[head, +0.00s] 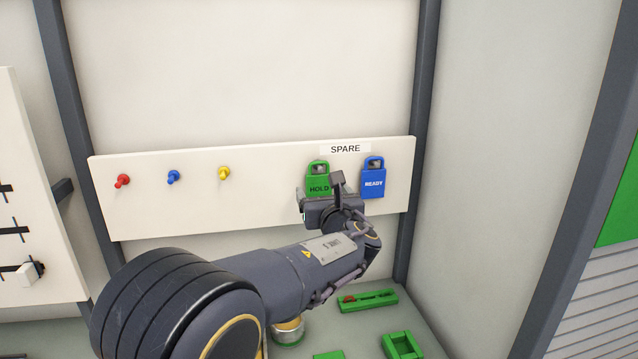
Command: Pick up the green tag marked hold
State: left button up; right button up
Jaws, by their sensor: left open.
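The green tag marked HOLD (318,180) hangs on the white board under the SPARE label, at the right of the board. Its lower part is hidden behind my left gripper. My left gripper (338,184) is in front of the tag and just below its middle, open. Whether a finger touches the tag cannot be told. A blue tag marked READY (373,180) hangs close to the right of the green tag. My right gripper is not in view.
The white board (265,205) carries red (122,181), blue (173,177) and yellow (223,173) pegs on the left. Green fixtures (402,345) and a cylindrical part (289,332) are on the bench below. Dark posts (424,100) frame the wall.

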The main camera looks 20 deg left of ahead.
aim_at(319, 183)
pick_arm(q)
jog(key=shift+x, duration=1.25)
jog(key=c, duration=1.1)
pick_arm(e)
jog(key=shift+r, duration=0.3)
pick_arm(q)
jog(key=shift+c, duration=0.2)
